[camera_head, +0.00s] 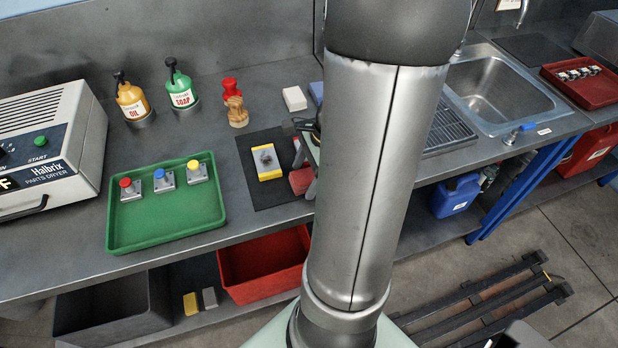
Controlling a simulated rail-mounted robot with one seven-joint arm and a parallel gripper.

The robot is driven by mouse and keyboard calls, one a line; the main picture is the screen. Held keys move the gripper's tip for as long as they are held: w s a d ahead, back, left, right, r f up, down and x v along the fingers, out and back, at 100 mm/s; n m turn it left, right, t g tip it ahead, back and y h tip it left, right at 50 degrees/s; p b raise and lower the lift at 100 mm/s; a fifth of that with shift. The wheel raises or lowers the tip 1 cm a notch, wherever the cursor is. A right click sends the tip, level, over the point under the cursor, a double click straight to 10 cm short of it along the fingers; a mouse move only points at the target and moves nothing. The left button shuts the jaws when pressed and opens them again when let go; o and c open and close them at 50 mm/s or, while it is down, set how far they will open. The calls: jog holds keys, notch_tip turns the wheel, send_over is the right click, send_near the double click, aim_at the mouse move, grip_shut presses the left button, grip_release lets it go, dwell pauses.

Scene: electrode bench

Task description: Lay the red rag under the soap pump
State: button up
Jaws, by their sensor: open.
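The soap pump (181,88) is a green bottle with a black pump head and a white SOAP label. It stands upright at the back of the bench in a round holder. A small red piece (301,181), possibly the folded red rag, lies at the right edge of the dark mat, partly hidden by my arm. My gripper (303,166) shows only in part at the left side of my arm, close to this red piece. It is open. I cannot tell whether it touches the piece.
An amber oil pump (132,98) stands left of the soap pump. A red-topped item (231,88) and a wooden piece (237,112) stand to its right. A green tray (167,225) with colored buttons is in front. A yellow-and-grey block (266,163) lies on the dark mat (257,141). A parts dryer (45,145) fills the left.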

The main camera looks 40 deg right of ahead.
jog(key=c, duration=1.1)
jog(key=shift+c, duration=0.2)
